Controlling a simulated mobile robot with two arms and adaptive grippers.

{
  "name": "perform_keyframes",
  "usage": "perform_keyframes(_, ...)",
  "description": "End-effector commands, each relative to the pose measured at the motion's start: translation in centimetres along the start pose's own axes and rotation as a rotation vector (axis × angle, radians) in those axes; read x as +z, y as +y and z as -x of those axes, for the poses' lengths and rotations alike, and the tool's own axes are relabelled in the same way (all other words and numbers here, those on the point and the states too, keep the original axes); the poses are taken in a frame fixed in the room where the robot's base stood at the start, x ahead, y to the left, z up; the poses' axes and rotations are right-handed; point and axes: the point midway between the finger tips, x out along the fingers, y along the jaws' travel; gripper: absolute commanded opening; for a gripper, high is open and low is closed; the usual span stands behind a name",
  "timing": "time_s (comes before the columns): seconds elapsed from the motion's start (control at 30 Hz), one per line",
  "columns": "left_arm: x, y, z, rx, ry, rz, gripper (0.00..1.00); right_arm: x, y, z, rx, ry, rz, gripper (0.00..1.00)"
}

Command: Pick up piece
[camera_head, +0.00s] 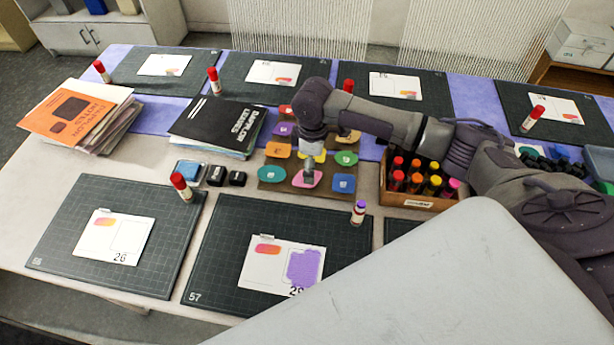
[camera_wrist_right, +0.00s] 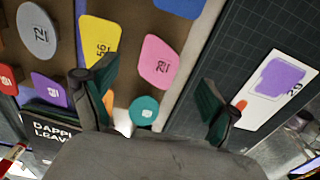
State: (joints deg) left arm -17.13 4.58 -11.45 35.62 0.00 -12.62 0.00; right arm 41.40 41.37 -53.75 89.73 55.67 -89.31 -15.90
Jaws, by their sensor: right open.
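A brown board (camera_head: 270,188) holds rows of small coloured pieces. The pink piece (camera_head: 306,180) is in its front row, between a teal piece (camera_head: 271,174) and a blue piece (camera_head: 344,184). My right gripper (camera_head: 309,166) is low over the pink piece and partly covers it and the yellow piece (camera_head: 313,151). In the wrist view my right gripper (camera_wrist_right: 156,88) is open and empty, its fingers spread wide. The pink piece (camera_wrist_right: 159,62), with a number on it, shows between the fingers, apart from both. My left gripper is out of view.
A card (camera_head: 252,266) with a purple patch lies on a dark mat (camera_head: 222,235) in front of the board. A glue stick (camera_head: 358,211) stands close right.

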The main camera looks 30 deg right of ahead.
Motion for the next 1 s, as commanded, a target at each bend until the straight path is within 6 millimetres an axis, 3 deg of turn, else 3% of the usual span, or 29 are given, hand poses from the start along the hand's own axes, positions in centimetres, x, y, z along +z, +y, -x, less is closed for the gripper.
perform_keyframes(0.3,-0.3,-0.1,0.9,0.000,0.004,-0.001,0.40,-0.3,-0.1,-4.1,-0.002,-0.002,0.001,0.88)
perform_keyframes(1.0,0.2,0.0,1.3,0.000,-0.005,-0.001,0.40,-0.3,-0.1,-4.7,-0.002,-0.002,0.001,0.88)
